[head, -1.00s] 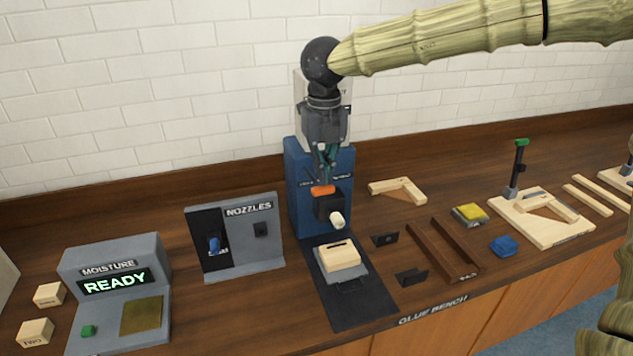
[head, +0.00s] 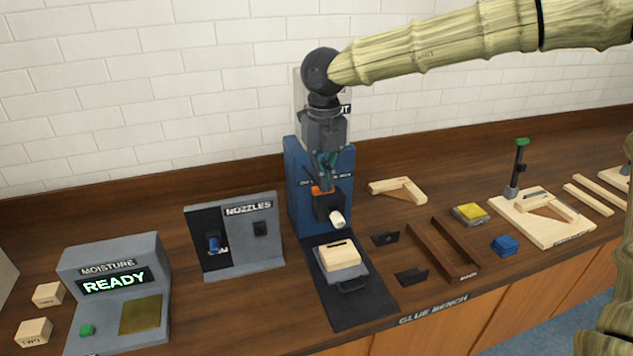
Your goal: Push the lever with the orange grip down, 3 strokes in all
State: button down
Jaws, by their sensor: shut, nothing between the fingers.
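The lever's orange grip (head: 322,190) is on the front of the blue machine (head: 303,200) in the middle of the bench. My gripper (head: 324,182) is shut and empty, pointing down right at the orange grip and partly covering it. Whether the fingertips touch the grip I cannot tell. Below the grip are a dark block and a white nozzle (head: 337,218). A pale wooden block (head: 340,256) with a dark slot sits on a grey carriage under the nozzle.
A grey nozzle rack (head: 262,245) and a moisture meter (head: 155,262) reading READY stand to the left. To the right are a brown channel (head: 458,262), a yellow-topped pad (head: 470,214), a blue block (head: 505,245) and a wooden frame jig with a green-topped post (head: 520,165).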

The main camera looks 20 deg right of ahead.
jog(key=shift+f+b, duration=0.55)
jog(key=shift+f, duration=1.95)
jog(key=shift+r, duration=0.1)
notch_tip(320, 180, up, 6)
jog(key=p, duration=0.6)
jog(key=shift+w+f, duration=0.1)
jog(key=shift+f, duration=0.1)
jog(key=shift+s+r+p, duration=0.25)
jog(key=shift+r+p, duration=0.3)
jog(key=shift+r, duration=0.25)
jog(key=shift+w+f, duration=0.15)
jog(key=shift+f, duration=0.1)
